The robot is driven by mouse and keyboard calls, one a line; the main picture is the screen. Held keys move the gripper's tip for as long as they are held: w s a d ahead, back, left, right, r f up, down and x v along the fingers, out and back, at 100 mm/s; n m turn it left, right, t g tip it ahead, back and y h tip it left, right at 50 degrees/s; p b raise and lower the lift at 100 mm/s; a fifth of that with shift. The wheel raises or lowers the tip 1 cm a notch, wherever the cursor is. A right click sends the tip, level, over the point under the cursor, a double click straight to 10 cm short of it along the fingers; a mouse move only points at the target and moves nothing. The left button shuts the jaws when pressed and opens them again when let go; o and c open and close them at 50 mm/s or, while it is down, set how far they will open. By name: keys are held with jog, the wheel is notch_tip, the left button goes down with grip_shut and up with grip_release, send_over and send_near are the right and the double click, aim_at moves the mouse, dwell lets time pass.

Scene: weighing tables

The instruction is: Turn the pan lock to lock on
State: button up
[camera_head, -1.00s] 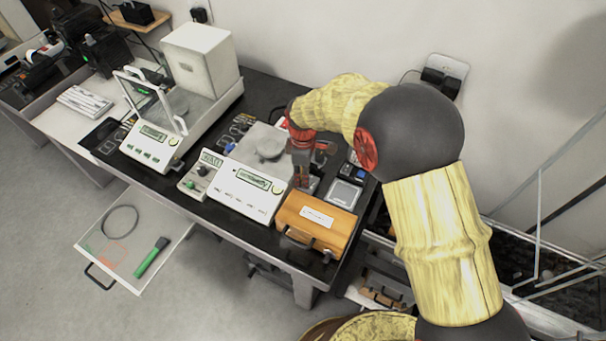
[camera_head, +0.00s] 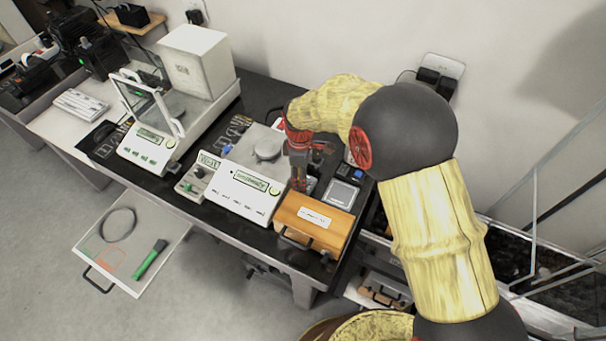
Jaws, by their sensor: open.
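The white balance (camera_head: 249,195) with a lit display stands in the middle of the dark table, with a round pan (camera_head: 267,149) on top. A small control box (camera_head: 196,178) with a green and a dark knob stands to its left. A blue knob (camera_head: 226,150) shows behind that box. I cannot tell which part is the pan lock, or its setting. My gripper (camera_head: 298,186) is open and points down at the balance's right side, behind the wooden box. Its fingertips are small, and I cannot tell whether they touch anything.
The wooden box (camera_head: 311,218) with a dark handle stands at the table's front right. A small scale (camera_head: 341,194) lies right of my gripper. A second balance (camera_head: 150,148) with a glass shield and a white box (camera_head: 196,62) are at left.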

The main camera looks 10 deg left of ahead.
jog(key=shift+a+m, duration=0.1)
jog(key=shift+m, duration=0.2)
jog(key=shift+f+m+b, duration=0.1)
jog(key=shift+m+b, duration=0.2)
jog(key=shift+b, duration=0.3)
jog(key=r, duration=0.3)
jog(key=r+p, duration=0.1)
jog(key=r, duration=0.2)
jog(key=r+p, duration=0.1)
jog(key=r, duration=0.2)
jog(key=shift+d, duration=0.25)
jog(key=s+d+r+m+t+p, duration=0.1)
jog(key=s+d+r+m, duration=0.2)
jog(key=d+r, duration=0.4)
jog(key=s+d+r+m+t+p, duration=0.1)
jog(key=s+d+r+m, duration=0.3)
jog(key=d+r, duration=0.3)
jog(key=shift+d+r+m+y, duration=0.4)
jog(key=shift+r, duration=1.6)
jog(key=shift+s+t, duration=0.1)
jog(key=shift+t, duration=0.2)
